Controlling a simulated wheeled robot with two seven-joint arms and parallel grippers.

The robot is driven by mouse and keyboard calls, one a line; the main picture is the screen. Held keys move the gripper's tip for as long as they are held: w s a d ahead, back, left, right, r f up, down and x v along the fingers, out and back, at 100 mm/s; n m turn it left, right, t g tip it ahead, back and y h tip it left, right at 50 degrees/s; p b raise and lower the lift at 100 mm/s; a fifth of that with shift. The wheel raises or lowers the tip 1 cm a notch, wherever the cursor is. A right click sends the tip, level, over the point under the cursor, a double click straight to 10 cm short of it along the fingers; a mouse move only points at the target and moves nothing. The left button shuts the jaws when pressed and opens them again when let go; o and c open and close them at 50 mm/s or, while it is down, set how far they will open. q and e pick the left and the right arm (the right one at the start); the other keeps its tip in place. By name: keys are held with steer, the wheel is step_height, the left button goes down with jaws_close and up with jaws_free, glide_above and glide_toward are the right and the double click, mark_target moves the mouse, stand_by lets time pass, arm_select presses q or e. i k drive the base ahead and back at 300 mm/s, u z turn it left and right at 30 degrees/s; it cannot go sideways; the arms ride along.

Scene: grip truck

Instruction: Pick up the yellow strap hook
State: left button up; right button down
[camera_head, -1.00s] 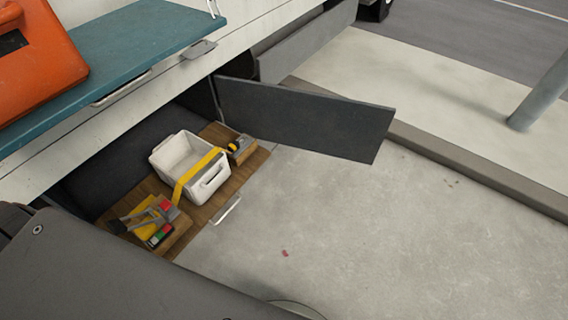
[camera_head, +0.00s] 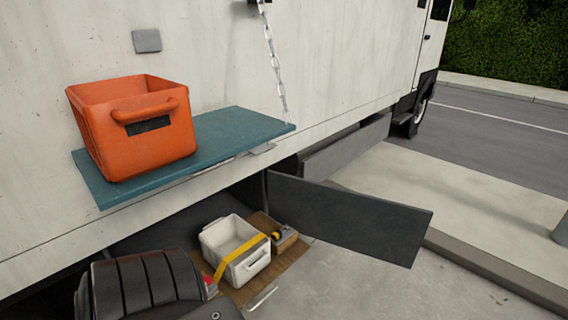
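A yellow strap (camera_head: 243,257) runs across the white bin (camera_head: 256,261) in the low open compartment of the truck. Its far end meets a small grey and yellow piece (camera_head: 281,236) on the wooden board, right of the bin. The strap's near end, with a bit of red showing, is mostly hidden behind my dark arm part at the lower left. I cannot make out a hook clearly. Neither gripper shows in the head view.
An orange crate (camera_head: 160,148) stands on a teal fold-down shelf (camera_head: 240,133) above the compartment, with a chain (camera_head: 274,62) at its right. A dark open door panel (camera_head: 350,217) juts out right of the bin.

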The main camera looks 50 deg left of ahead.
mark_target(276, 235)
steer(key=z, duration=0.1)
steer(key=i, duration=1.75)
steer(key=u, duration=0.6)
steer(key=i, duration=1)
steer(key=u, duration=1.7)
steer(key=i, duration=0.6)
steer(key=u, duration=0.5)
